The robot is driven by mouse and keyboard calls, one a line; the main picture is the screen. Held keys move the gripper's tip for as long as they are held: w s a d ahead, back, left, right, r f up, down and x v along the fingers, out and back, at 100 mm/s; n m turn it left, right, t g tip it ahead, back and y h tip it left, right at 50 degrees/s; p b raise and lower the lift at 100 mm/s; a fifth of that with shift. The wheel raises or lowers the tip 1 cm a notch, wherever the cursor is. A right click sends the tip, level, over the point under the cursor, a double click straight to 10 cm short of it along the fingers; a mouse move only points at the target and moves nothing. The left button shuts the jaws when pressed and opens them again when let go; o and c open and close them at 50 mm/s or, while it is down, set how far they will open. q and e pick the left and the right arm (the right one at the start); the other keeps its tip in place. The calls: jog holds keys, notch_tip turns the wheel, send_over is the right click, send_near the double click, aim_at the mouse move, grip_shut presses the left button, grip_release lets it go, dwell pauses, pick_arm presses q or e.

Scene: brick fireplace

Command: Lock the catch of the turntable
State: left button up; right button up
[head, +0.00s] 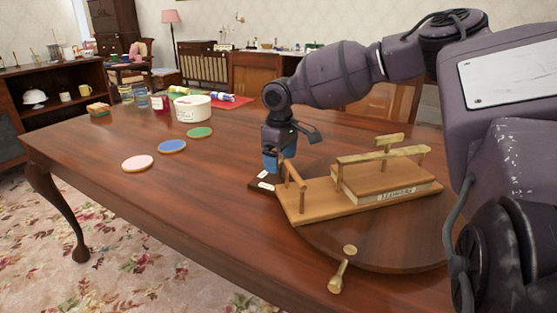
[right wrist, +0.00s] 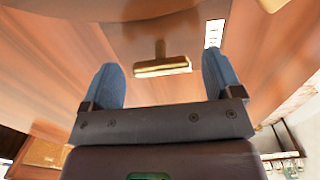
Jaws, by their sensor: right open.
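The turntable (head: 400,262) is a round wooden disc on the table, partly hidden by my right arm. A lighter wooden stand (head: 310,212) with brass-coloured bars and a lettered block sits on it. My right gripper (head: 272,164) points down just left of the stand, over a small dark plate (head: 257,185) with white labels. In the right wrist view its blue fingers are spread open, and a brass T-shaped bar (right wrist: 162,68) lies in the gap beyond them, seemingly ungripped. This bar looks like the catch handle; its locked or unlocked state cannot be told. My left gripper is out of view.
A brass knobbed piece (head: 342,270) projects at the turntable's front. The table's front left is clear.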

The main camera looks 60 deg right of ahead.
jog(key=c, duration=0.9)
